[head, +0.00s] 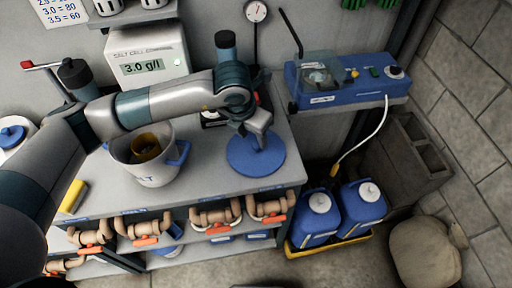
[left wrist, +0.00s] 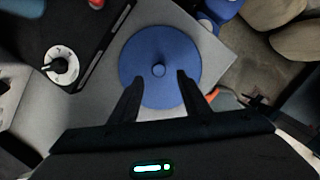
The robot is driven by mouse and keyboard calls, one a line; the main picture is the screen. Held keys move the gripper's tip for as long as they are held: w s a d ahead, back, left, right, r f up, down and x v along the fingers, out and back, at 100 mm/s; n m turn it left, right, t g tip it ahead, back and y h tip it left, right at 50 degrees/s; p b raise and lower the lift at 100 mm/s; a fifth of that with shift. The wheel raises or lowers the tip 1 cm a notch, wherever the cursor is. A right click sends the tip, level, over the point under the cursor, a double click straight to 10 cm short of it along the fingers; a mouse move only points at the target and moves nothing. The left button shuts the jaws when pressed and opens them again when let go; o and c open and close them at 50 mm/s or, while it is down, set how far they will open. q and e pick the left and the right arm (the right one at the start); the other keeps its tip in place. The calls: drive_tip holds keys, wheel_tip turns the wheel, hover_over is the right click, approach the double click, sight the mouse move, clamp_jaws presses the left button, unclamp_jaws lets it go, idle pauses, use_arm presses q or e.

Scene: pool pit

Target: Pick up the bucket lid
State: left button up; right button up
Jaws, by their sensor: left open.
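The bucket lid is a round blue disc (head: 256,158) with a small knob, lying flat on the grey bench top near its right end. It also shows in the left wrist view (left wrist: 160,50), with its knob near the middle. My left gripper (head: 257,135) is above the lid. In the left wrist view my left gripper (left wrist: 157,88) is open, with its two fingers apart on either side below the knob and nothing between them. In the head view the gripper hides part of the lid's back edge and the knob. My right gripper is not in view.
A white bucket (head: 145,177) with a brown scoop inside stands left of the lid, under my left arm. A salt cell controller box (head: 148,65) stands behind. Orange-handled valves (head: 215,215) line the bench front.

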sight(256, 144)
use_arm(q)
drive_tip(key=shift+p+x, duration=1.1)
drive_tip(key=shift+p, duration=0.15)
drive_tip(key=shift+p+x, duration=0.5)
drive_tip(key=shift+x, duration=0.55)
drive_tip(key=shift+w+f, duration=0.2)
drive_tip(key=shift+f, duration=0.25)
clamp_jaws()
